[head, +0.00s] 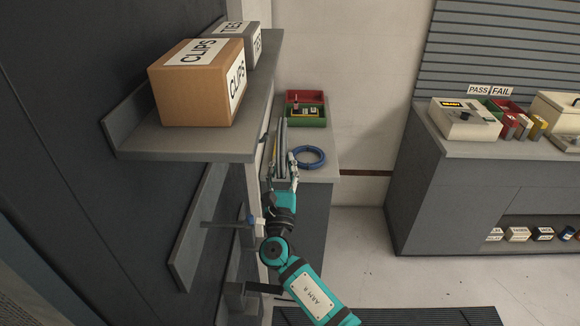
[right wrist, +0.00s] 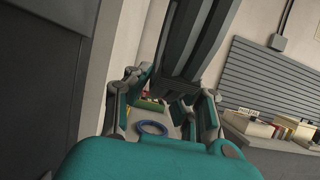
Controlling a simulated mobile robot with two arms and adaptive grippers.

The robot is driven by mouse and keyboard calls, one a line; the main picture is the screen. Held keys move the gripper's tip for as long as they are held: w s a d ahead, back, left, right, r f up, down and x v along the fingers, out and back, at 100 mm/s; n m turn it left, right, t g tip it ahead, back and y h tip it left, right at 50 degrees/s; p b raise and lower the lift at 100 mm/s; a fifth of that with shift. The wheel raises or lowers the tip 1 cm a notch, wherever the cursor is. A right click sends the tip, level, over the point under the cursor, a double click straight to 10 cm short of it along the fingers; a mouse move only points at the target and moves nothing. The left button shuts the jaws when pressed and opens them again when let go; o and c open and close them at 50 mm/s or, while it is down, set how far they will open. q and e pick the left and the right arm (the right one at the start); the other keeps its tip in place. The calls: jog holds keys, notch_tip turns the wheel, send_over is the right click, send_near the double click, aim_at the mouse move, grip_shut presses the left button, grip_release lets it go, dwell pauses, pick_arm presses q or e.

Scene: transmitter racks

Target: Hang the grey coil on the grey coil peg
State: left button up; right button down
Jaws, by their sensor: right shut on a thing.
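My right gripper (head: 281,180) is shut on the grey coil (head: 283,138), which stands up from the fingers and shows nearly edge-on in the head view. In the right wrist view the coil (right wrist: 190,40) is a thick dark grey band rising between the fingers (right wrist: 165,100). Below the shelf, a grey peg-like bar (head: 226,224) sticks out from the rack, beside my right wrist. I cannot tell whether it is the grey coil peg. My left gripper is not in view.
The shelf (head: 180,145) carries a CLIPS box (head: 187,97) and a grey box (head: 247,36), left of my gripper. A blue coil (head: 308,156) lies on the counter behind, near a red and green bin (head: 305,110).

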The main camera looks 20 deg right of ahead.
jog(key=w+a+f+b, duration=0.2)
jog(key=a+b, duration=0.2)
jog(key=a, duration=0.2)
jog(key=shift+w+a+f+b, duration=0.2)
jog(key=shift+w+a+b, duration=0.1)
jog(key=shift+w+a, duration=0.1)
dwell(0.7)
dwell(0.3)
jog(key=c, duration=1.1)
grip_release()
